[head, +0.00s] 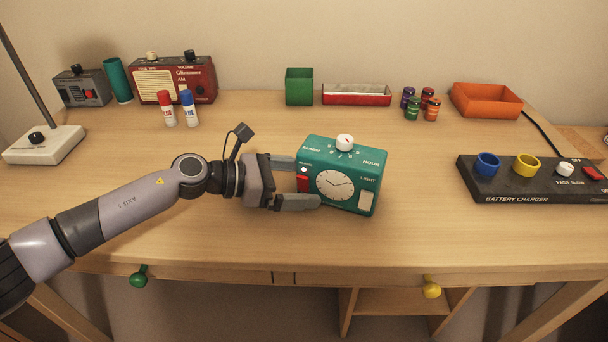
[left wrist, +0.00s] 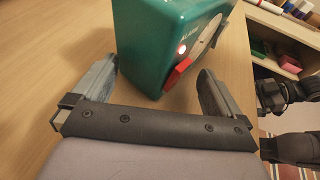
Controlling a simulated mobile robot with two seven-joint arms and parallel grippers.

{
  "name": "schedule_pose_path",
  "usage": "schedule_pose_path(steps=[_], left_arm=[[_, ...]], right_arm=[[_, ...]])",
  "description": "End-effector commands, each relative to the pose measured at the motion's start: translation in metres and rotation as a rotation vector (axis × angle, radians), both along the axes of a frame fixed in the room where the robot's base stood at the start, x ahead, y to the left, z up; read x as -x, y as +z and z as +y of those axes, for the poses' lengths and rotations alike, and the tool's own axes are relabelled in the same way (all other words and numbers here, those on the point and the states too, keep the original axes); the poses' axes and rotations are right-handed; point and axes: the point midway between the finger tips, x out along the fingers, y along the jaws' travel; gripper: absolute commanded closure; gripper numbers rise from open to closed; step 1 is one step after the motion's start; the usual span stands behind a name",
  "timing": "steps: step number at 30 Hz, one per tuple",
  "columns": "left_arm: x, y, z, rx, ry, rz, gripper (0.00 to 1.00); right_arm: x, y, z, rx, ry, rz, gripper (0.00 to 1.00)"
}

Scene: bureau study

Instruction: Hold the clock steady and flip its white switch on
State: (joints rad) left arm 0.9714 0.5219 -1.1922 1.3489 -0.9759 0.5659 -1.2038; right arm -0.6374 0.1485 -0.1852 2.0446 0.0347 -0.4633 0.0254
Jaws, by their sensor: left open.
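The teal clock (head: 320,160) stands on the desk, with a white knob on top and a dial on its front. Its white switch (head: 366,201), by the word LIGHT, is at the right end of the front; its setting is too small to tell. A red switch (head: 303,182) is at the left end and also shows in the left wrist view (left wrist: 177,74), beside a lit spot. My left gripper (head: 307,182) is open at the clock's left end, one finger toward the back, one in front. In the left wrist view the clock's end (left wrist: 145,45) lies between the fingers. My right gripper is not seen.
A black battery charger (head: 530,198) lies to the right of the clock. Red and blue glue sticks, a red radio (head: 173,82), a green cup (head: 299,87), small jars and an orange tray (head: 486,101) stand toward the back. The desk between the clock and charger is clear.

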Motion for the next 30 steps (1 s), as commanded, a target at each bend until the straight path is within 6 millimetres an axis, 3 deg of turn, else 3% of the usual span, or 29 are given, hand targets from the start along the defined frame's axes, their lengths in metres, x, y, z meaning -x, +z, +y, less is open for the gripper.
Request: schedule_pose_path(steps=[6,17,23,26,30], left_arm=[[-0.004,-0.007,-0.016,0.000,-0.004,0.002,0.00],[-0.005,-0.006,-0.018,0.000,-0.003,0.002,0.00],[-0.005,-0.006,-0.018,0.001,-0.003,0.002,0.65],[-0.005,-0.006,-0.018,0.001,-0.003,0.002,0.75],[-0.005,-0.006,-0.018,0.001,-0.003,0.002,0.77]], right_arm=[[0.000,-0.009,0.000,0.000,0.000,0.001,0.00],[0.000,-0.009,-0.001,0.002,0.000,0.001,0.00],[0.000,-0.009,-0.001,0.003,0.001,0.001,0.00],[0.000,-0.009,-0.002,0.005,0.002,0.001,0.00],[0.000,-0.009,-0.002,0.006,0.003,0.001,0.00]])
